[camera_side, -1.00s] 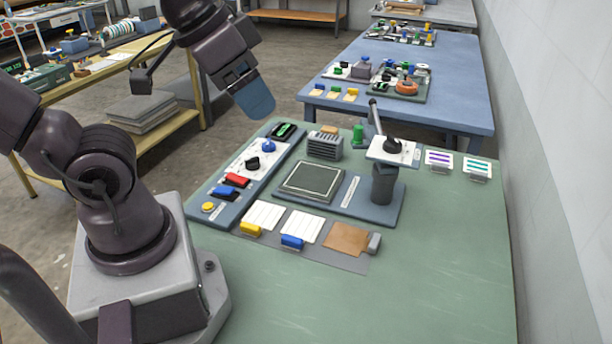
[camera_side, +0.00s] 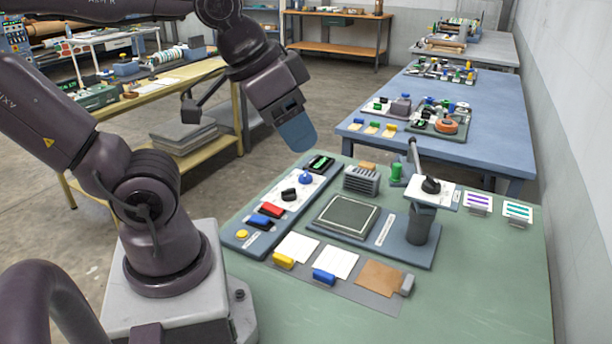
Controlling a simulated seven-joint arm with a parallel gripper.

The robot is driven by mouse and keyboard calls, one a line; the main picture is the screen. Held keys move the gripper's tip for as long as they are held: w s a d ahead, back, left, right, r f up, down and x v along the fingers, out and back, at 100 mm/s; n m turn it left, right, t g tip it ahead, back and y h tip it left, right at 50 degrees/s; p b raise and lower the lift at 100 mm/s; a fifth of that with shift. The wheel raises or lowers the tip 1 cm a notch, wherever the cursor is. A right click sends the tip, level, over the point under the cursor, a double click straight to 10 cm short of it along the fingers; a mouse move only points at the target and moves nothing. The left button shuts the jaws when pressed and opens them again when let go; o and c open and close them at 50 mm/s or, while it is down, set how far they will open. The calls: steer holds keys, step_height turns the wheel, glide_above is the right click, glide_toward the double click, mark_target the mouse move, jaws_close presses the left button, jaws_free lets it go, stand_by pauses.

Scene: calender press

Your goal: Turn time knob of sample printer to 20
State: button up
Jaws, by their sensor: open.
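The sample printer's control panel (camera_side: 256,226) lies along the left side of the green table. It carries a blue knob (camera_side: 306,178) and a black knob (camera_side: 289,194) on a white plate, with a small green-lit display (camera_side: 320,163) at its far end. The labels are too small to read, so I cannot tell which knob is the time knob or where it points. My gripper (camera_side: 297,134) is open and hangs above the far end of the panel, apart from both knobs. Its blue fingers overlap in this view, and no held object shows.
A grey press plate (camera_side: 347,215) and a post with a lever (camera_side: 415,160) stand to the right. Sample cards and blocks (camera_side: 324,277) lie in front. The table's near right is clear.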

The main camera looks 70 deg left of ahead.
step_height(320, 180, down, 2)
steer(key=a+n+g, duration=0.1)
steer(key=a, duration=0.1)
steer(key=m+g, duration=0.5)
steer(key=m, duration=0.1)
glide_above(306, 173)
step_height(306, 173, down, 19)
step_height(306, 173, down, 12)
steer(key=shift+f, duration=0.1)
